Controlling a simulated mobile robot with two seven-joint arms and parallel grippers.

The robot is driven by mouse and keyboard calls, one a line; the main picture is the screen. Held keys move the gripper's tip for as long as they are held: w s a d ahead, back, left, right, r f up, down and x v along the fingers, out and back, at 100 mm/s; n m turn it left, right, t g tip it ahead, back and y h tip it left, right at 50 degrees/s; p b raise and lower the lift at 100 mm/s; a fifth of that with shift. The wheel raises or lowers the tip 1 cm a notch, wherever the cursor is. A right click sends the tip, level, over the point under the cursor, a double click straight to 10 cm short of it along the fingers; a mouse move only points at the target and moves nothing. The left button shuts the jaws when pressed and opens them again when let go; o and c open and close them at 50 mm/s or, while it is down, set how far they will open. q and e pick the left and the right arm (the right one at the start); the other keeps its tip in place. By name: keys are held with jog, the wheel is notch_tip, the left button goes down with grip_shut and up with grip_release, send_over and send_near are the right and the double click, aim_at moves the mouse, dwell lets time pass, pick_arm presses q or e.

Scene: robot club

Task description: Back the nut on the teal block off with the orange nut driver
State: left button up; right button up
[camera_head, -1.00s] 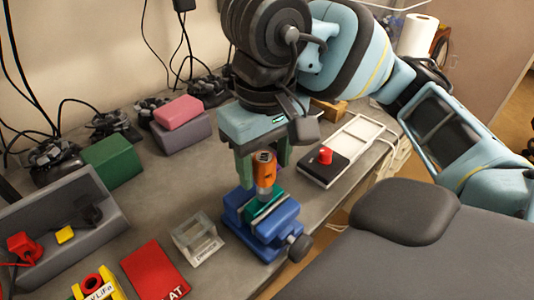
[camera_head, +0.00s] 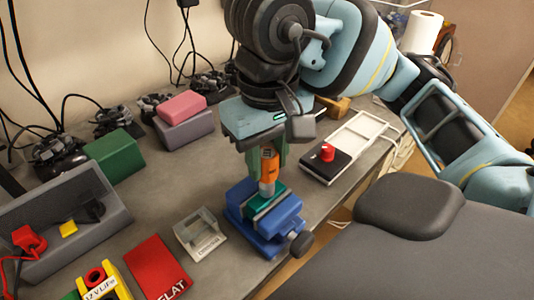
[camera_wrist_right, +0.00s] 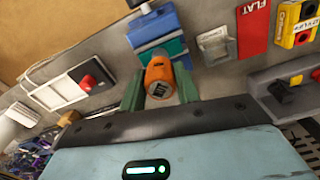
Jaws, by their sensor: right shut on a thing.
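The orange nut driver (camera_head: 269,166) stands upright over the teal block (camera_head: 262,207), its grey lower end reaching down to the block's top. The teal block sits between the jaws of a blue vise (camera_head: 248,222) near the bench's front edge. The nut is hidden under the driver. My right gripper (camera_head: 267,160) comes from above and is shut on the orange driver, with a green finger on either side. In the right wrist view the driver (camera_wrist_right: 160,80) is between the fingers, with the teal block (camera_wrist_right: 174,48) beyond it. My left gripper is not in view.
A clear-grey holder (camera_head: 200,236) and a red FLAT plate (camera_head: 157,270) lie left of the vise. A black box with a red knob (camera_head: 326,164) is to its right. A grey tray (camera_head: 112,222), green block (camera_head: 114,155) and pink block (camera_head: 182,106) stand further left.

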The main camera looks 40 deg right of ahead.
jog(key=shift+n, duration=0.6)
jog(key=o, duration=0.5)
jog(key=shift+n, duration=0.3)
jog(key=c, duration=0.4)
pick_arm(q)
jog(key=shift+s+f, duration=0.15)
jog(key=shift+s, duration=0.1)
pick_arm(e)
jog(key=shift+r, duration=0.15)
jog(key=shift+r+p, duration=0.8)
jog(key=shift+r, duration=0.5)
jog(key=shift+r+p, duration=0.8)
jog(key=shift+r, duration=0.55)
jog(key=shift+r+p, duration=0.4)
jog(key=shift+r, duration=0.35)
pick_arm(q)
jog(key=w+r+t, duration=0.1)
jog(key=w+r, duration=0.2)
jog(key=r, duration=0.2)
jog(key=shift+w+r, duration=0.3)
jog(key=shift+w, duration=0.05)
